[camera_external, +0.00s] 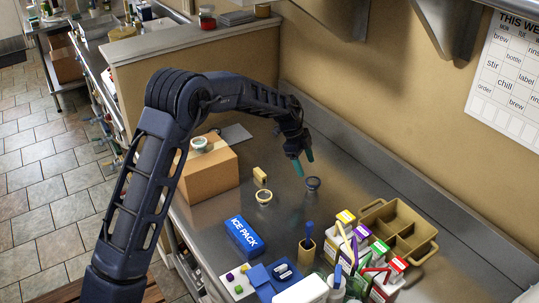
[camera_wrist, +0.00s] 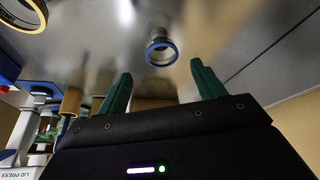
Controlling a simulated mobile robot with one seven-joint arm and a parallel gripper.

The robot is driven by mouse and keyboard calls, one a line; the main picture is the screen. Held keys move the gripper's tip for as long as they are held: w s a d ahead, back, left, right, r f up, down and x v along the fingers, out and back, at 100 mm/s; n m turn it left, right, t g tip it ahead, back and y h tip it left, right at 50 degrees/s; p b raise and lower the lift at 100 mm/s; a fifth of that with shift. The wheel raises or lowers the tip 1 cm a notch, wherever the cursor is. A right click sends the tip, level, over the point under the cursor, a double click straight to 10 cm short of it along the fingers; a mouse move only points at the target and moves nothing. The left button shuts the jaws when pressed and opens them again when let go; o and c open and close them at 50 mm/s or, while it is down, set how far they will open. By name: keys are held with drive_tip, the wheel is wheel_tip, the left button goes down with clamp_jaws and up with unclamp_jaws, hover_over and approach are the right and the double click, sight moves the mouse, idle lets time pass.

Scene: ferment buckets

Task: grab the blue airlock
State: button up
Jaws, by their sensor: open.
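The blue airlock (camera_external: 312,182) looks like a small dark ring with a blue rim. It stands on the steel counter in the external view, and its blue rim (camera_wrist: 150,48) shows in the wrist view, ahead of the fingertips and between their lines. My gripper (camera_external: 303,164) is above and slightly left of it, with green fingers pointing down. In the wrist view my gripper (camera_wrist: 162,69) has its two fingers spread apart with nothing between them. No finger visibly touches the airlock.
Counter around the airlock is clear.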

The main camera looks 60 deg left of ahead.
sight(313, 184)
drive_tip(key=x, duration=0.9)
drive_tip(key=shift+w+d+f, duration=0.1)
drive_tip(key=shift+w+f, duration=0.1)
drive_tip(key=shift+f, duration=0.05)
drive_tip(key=c, duration=1)
